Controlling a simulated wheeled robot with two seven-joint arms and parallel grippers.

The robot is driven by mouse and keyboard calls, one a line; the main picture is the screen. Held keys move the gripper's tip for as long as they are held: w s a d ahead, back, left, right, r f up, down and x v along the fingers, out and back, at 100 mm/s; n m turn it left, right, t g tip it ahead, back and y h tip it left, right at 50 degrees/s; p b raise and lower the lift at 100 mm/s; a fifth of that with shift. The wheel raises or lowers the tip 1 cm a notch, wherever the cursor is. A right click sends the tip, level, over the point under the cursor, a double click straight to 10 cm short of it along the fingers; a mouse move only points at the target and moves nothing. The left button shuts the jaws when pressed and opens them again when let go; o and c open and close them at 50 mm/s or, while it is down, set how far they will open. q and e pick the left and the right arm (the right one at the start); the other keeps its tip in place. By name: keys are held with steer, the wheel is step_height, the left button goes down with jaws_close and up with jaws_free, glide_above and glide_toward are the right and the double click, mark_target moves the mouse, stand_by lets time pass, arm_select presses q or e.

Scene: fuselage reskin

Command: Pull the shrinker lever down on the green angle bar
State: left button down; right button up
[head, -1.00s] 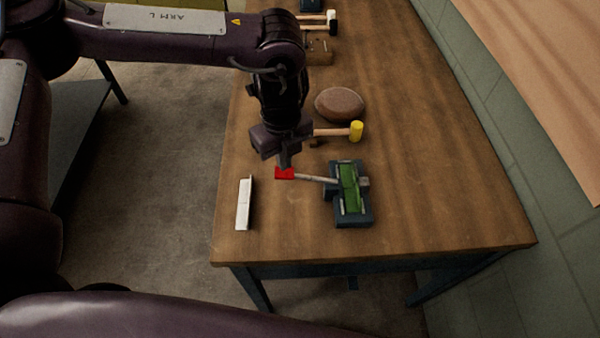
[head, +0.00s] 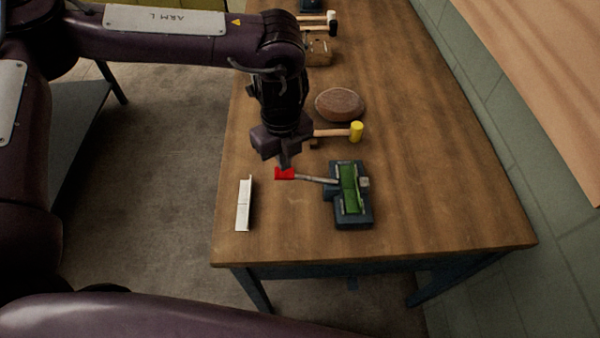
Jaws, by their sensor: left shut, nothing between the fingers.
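The shrinker (head: 345,219) is a dark blue block-shaped tool on the wooden bench, right of centre. The green angle bar (head: 350,188) lies in its top, along its length. The shrinker lever (head: 317,180) is a thin grey rod that sticks out to the left and ends in a red grip (head: 284,174). My left gripper (head: 286,165) points down at the red grip, its shut fingers right above or against it; I cannot tell if they touch. Nothing shows between the fingers. My right gripper is not in view.
A white angle piece (head: 244,204) lies left of the shrinker. Behind are a yellow-headed mallet (head: 356,131), partly hidden by my gripper, and a brown rounded pad (head: 340,104). A black-and-white mallet (head: 331,22) lies farther back. The bench (head: 440,190) is clear on the right.

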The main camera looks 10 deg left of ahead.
mark_target(285, 173)
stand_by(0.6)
arm_select(q)
steer(key=shift+f+b, duration=2.25)
steer(key=shift+f, duration=1.1)
step_height(285, 173, up, 11)
steer(key=p, duration=0.9)
steer(key=shift+r, duration=0.1)
